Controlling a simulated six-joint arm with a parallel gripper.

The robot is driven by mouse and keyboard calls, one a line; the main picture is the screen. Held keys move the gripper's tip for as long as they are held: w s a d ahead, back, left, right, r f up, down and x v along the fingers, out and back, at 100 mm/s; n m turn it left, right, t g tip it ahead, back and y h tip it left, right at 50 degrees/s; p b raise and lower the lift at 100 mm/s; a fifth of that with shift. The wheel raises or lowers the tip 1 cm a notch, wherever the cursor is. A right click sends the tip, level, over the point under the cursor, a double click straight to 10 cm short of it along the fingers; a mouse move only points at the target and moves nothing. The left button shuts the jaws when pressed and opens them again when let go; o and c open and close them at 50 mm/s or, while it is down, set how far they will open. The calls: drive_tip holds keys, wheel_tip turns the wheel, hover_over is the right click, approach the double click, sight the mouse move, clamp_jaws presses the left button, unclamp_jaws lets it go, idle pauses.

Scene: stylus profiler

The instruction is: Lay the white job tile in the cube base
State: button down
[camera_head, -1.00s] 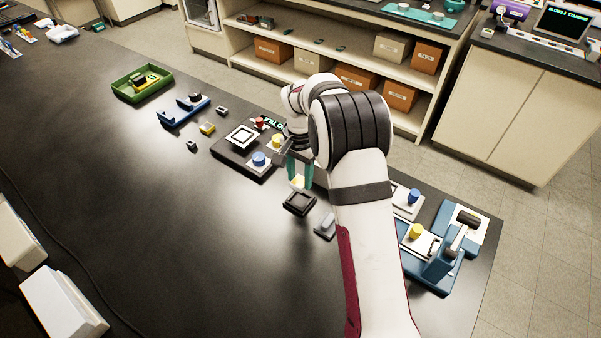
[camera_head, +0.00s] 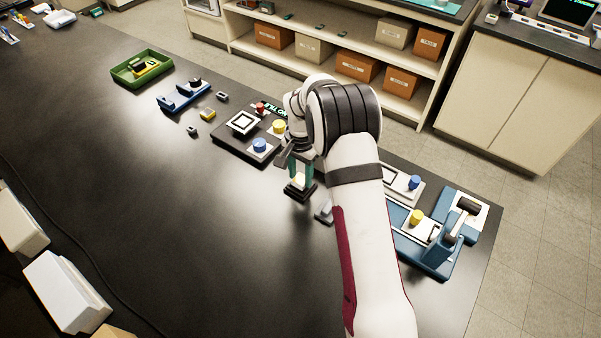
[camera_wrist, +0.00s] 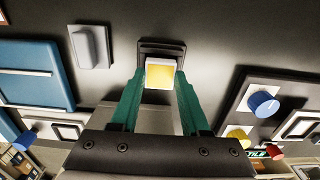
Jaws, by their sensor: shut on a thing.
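The job tile, a small white-edged piece with a yellow face, is between the teal fingers of my gripper (camera_head: 300,172). It shows clearly in the wrist view (camera_wrist: 160,74), where the fingertips (camera_wrist: 160,82) close on its two sides. The cube base, a dark square block (camera_head: 312,190), lies on the bench under the gripper. In the wrist view the cube base (camera_wrist: 162,46) shows just beyond the tile, which hides part of it. The tile is over or at the base; I cannot tell whether they touch.
A grey block (camera_wrist: 91,46) lies close beside the base. A dark board (camera_head: 225,145) with blue, yellow and red knobs is to the left. A blue fixture (camera_head: 437,252) is to the right behind my arm.

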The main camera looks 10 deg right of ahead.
drive_tip(key=shift+f, duration=0.3)
drive_tip(key=shift+f, duration=0.5)
idle(0.7)
drive_tip(key=shift+r, duration=0.1)
drive_tip(key=shift+r, duration=0.8)
drive_tip(key=c, duration=1)
unclamp_jaws()
clamp_jaws()
drive_tip(key=shift+f, duration=0.4)
